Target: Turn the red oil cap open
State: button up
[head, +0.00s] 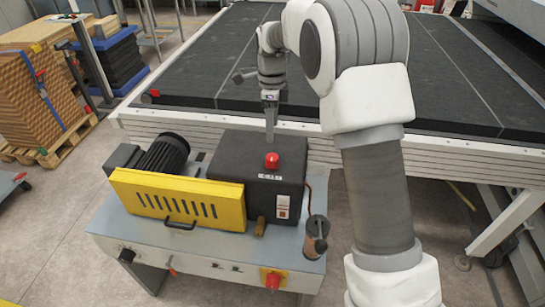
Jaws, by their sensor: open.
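The red oil cap (272,160) sits on top of a black box-shaped housing (235,156) on the machine. My gripper (271,138) points down just above and behind the cap in the head view. Its fingers look narrow from this side, and I see nothing held between them. Its tip comes close to the top of the cap. I cannot tell from this view whether it touches the cap.
A yellow guard (178,200) and a black motor (163,153) stand left of the housing on the grey cabinet (150,240). A red knob (272,279) is on the cabinet front. A large black-topped table (200,85) lies behind. Stacked boards (40,95) stand at left.

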aim_at(272, 156)
notch_tip(272, 156, down, 12)
jog(key=shift+f, duration=0.1)
dwell(0.4)
grip_shut()
